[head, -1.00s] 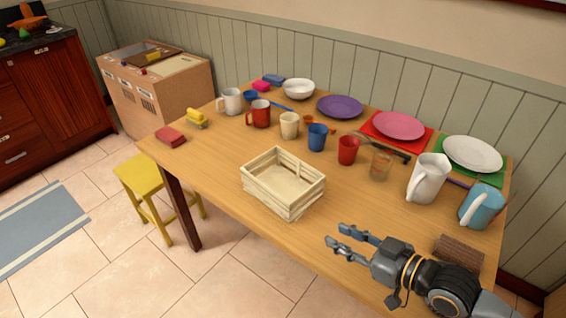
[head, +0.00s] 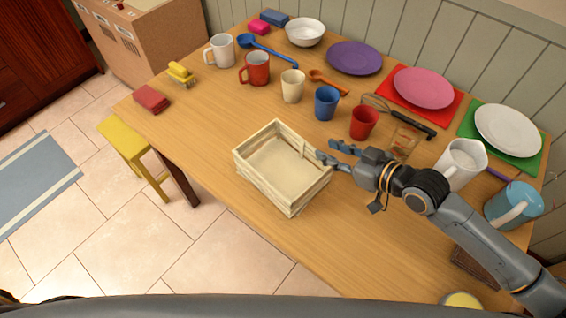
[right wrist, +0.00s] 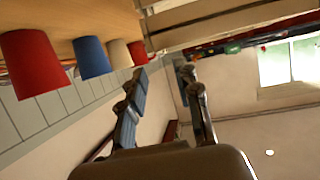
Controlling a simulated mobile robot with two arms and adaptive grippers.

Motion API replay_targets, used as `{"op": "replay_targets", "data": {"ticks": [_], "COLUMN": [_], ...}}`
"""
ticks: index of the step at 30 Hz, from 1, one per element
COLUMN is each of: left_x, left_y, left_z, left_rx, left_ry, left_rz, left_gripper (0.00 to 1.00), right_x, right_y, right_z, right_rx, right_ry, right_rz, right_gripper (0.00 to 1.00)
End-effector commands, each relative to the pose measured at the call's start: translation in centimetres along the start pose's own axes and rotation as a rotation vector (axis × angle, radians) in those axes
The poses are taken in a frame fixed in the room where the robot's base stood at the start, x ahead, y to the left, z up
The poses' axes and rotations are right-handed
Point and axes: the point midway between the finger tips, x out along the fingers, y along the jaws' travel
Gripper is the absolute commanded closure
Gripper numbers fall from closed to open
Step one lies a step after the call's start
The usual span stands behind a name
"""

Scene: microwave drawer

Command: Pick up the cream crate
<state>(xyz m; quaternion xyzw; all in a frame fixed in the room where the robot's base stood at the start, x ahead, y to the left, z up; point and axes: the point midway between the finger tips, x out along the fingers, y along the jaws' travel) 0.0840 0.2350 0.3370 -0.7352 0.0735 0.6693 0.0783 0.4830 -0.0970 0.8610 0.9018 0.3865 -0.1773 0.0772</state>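The cream crate (head: 265,185) is an empty, open, slatted wooden box standing upright on the table (head: 220,125), near its front edge. My right gripper (head: 326,153) is at the crate's upper right side, with its fingertips close to the rim. In the right wrist view, the gripper (right wrist: 162,75) has its two fingers apart with nothing between them. The crate's slats (right wrist: 225,22) show beyond the fingertips there. I cannot tell whether a finger touches the crate. My left gripper is not in view.
A red cup (head: 363,122), a blue cup (head: 326,102) and a cream cup (head: 292,86) stand behind the crate. A whisk (head: 400,115) and a clear glass (head: 404,141) are near my right arm. A white pitcher (head: 461,162) stands further right. The table left of the crate is clear.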

Motion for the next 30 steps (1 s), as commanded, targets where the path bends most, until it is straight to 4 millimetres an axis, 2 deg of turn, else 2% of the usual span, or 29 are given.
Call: {"op": "replay_targets", "data": {"ticks": [3, 11, 21, 29, 30], "left_x": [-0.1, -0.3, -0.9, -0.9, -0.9], "left_y": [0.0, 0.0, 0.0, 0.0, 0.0], "left_z": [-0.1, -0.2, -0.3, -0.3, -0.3], "left_rx": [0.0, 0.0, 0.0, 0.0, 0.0], "left_ry": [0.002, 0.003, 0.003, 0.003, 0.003], "left_rz": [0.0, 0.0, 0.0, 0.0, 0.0], "left_gripper": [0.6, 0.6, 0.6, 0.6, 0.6], "right_x": [2.2, 4.3, 8.7, 9.0, 9.0], "right_y": [0.0, -0.1, -0.5, -0.5, -0.5], "right_z": [-0.2, -0.1, -0.1, 0.0, 0.0], "right_rx": [0.001, -0.001, -0.001, -0.002, -0.002], "right_ry": [0.002, 0.0, 0.0, -0.001, -0.001], "right_rz": [0.0, 0.0, 0.0, 0.0, 0.0], "right_gripper": [0.68, 0.68, 0.68, 0.68, 0.74]}}
